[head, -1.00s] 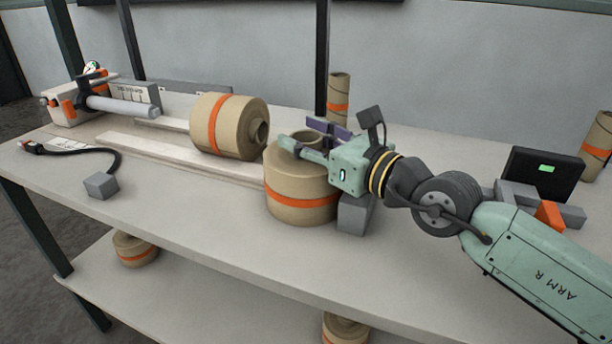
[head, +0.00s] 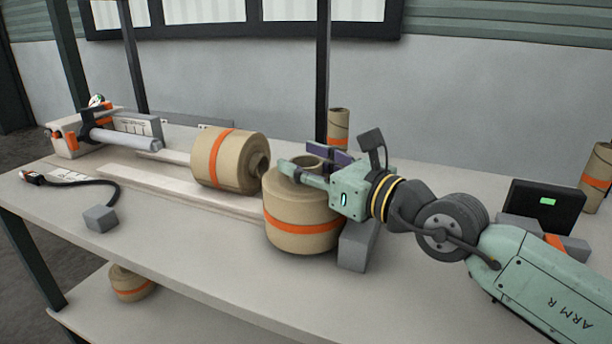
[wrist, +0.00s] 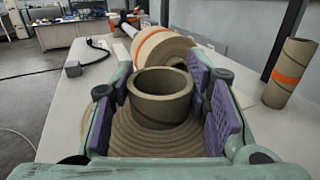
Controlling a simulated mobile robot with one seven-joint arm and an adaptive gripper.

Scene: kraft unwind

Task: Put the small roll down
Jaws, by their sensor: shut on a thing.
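The small roll (head: 302,226), tan with an orange band, stands upright at the middle of the bench, apparently resting on the top. I cannot fully see its base. My gripper (head: 308,166) is at its upper end, shut on its projecting core. In the wrist view the hollow core (wrist: 161,97) rises from the wound layers between my purple finger pads. A larger-looking tan roll (head: 219,160) with an orange band lies on its side just behind and to the left.
A grey block (head: 357,247) stands close at the roll's right. A spindle (head: 125,139) is at the back left. A cable with a grey box (head: 100,219) lies front left. A slim tube (head: 338,127) and dark screen (head: 544,212) stand right. The front bench strip is clear.

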